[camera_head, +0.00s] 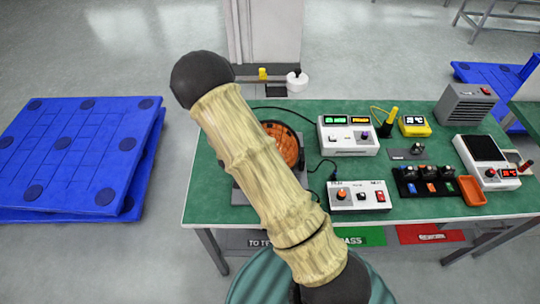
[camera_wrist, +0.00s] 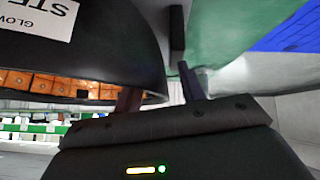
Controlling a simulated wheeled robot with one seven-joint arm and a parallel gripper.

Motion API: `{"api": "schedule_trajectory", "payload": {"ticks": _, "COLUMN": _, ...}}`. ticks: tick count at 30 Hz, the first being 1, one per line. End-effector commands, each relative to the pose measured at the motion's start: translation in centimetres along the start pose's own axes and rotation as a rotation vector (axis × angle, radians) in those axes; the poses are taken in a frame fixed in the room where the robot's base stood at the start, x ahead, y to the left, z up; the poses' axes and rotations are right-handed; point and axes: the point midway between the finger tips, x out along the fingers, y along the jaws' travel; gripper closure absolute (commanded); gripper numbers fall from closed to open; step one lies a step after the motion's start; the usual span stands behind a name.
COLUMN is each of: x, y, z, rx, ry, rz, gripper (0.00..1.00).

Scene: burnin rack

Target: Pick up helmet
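A round thing with an orange, block-patterned surface and a dark rim, which looks like the helmet (camera_head: 289,142), sits on a dark square plate at the left of the green bench. My arm covers much of it. In the wrist view a black curved shell (camera_wrist: 80,48) with an orange patterned band under its edge fills the upper left; it appears to be the same helmet. My gripper (camera_wrist: 160,90) has its two fingers apart, with the shell's edge seen between them. I cannot tell whether they touch it. In the head view my gripper is hidden.
The green bench (camera_head: 300,110) holds a white meter box (camera_head: 348,136), a white control box (camera_head: 358,196), a yellow meter (camera_head: 414,125), an orange tray (camera_head: 471,190) and a grey heater-like box (camera_head: 465,105). Blue pallets (camera_head: 80,150) lie on the floor at left. A white column (camera_head: 265,40) stands behind.

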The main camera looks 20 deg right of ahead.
Motion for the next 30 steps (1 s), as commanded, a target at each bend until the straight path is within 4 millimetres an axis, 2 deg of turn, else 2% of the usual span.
{"api": "schedule_trajectory", "payload": {"ticks": 7, "x": 0.0, "y": 0.0, "z": 0.0, "rx": 0.0, "ry": 0.0, "rz": 0.0, "gripper": 0.6}}
{"api": "schedule_trajectory", "payload": {"ticks": 8, "x": 0.0, "y": 0.0, "z": 0.0, "rx": 0.0, "ry": 0.0, "rz": 0.0, "gripper": 0.64}}
{"api": "schedule_trajectory", "payload": {"ticks": 13, "x": 0.0, "y": 0.0, "z": 0.0, "rx": 0.0, "ry": 0.0, "rz": 0.0, "gripper": 0.97}}
{"api": "schedule_trajectory", "payload": {"ticks": 14, "x": 0.0, "y": 0.0, "z": 0.0, "rx": 0.0, "ry": 0.0, "rz": 0.0, "gripper": 1.0}}
{"api": "schedule_trajectory", "payload": {"ticks": 25, "x": -0.2, "y": 0.0, "z": -0.2, "rx": 0.0, "ry": 0.002, "rz": 0.0, "gripper": 1.0}}
{"api": "schedule_trajectory", "payload": {"ticks": 30, "x": -1.1, "y": 0.1, "z": -1.1, "rx": 0.001, "ry": 0.005, "rz": -0.001, "gripper": 1.0}}
